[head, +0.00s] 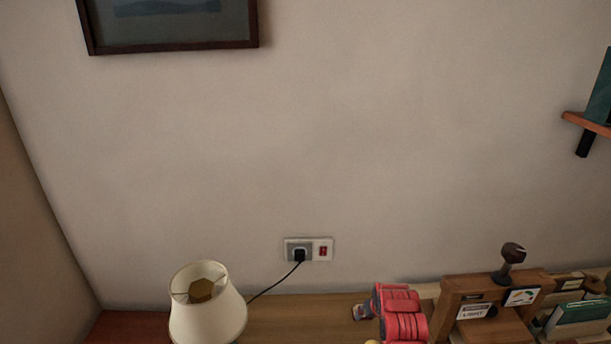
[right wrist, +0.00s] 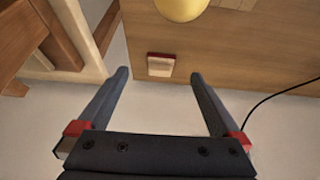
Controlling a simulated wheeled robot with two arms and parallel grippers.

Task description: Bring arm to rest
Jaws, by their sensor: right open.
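My right gripper (right wrist: 161,78) is in the right wrist view. Its two dark fingers, with red parts at their bases, stand wide apart and nothing is between them. A wooden surface lies just beyond the fingertips, with a pale surface below it. I cannot make out the right gripper in the head view. My left gripper is in neither view.
A cream lamp (head: 207,318), a red object (head: 402,316) and a wooden organizer (head: 455,291) stand along the wall. A socket (head: 309,249) holds a black plug. A small red-and-cream block (right wrist: 160,65) and a yellow rounded object (right wrist: 181,7) lie beyond the fingers.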

